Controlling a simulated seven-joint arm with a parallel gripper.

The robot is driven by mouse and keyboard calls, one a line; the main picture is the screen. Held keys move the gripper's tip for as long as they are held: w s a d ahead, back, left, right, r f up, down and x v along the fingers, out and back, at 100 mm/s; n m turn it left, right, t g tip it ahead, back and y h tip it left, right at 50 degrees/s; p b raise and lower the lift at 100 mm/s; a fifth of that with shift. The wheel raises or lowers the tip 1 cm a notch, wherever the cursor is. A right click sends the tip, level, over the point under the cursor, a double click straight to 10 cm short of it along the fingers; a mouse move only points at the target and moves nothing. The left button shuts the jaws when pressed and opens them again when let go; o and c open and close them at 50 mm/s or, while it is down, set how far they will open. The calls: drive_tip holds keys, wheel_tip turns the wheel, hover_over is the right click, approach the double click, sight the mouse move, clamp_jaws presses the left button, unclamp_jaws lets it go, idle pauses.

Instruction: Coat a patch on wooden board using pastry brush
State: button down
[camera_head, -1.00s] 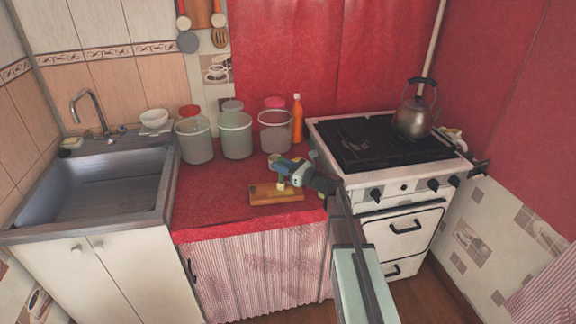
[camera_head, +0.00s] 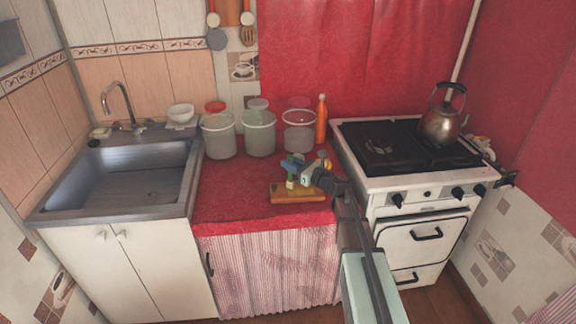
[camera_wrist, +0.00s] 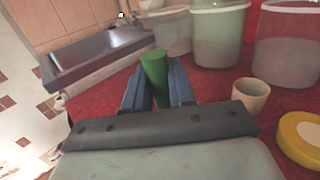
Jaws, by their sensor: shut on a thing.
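The wooden board (camera_head: 310,194) lies flat near the front of the red counter, below my gripper. My gripper (camera_head: 297,168) is shut on the pastry brush (camera_head: 290,182), held upright over the left part of the board. In the wrist view the brush shows as a green handle (camera_wrist: 154,76) between the blue fingers of my gripper (camera_wrist: 160,85). The brush's lower end looks to be at or just above the board; I cannot tell whether it touches. The board is out of sight in the wrist view, and no coating can be made out on it.
A small pale cup (camera_wrist: 250,97) and a yellow-rimmed round item (camera_wrist: 300,137) stand close by on the right. Several clear buckets (camera_head: 258,134) and an orange bottle (camera_head: 321,120) line the back. A sink (camera_head: 130,178) is left, a stove (camera_head: 400,150) right.

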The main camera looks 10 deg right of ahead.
drive_tip(key=shift+d, duration=4.6)
wheel_tip(320, 180, up, 8)
drive_tip(key=shift+s, duration=0.25)
drive_tip(key=shift+a, duration=0.2)
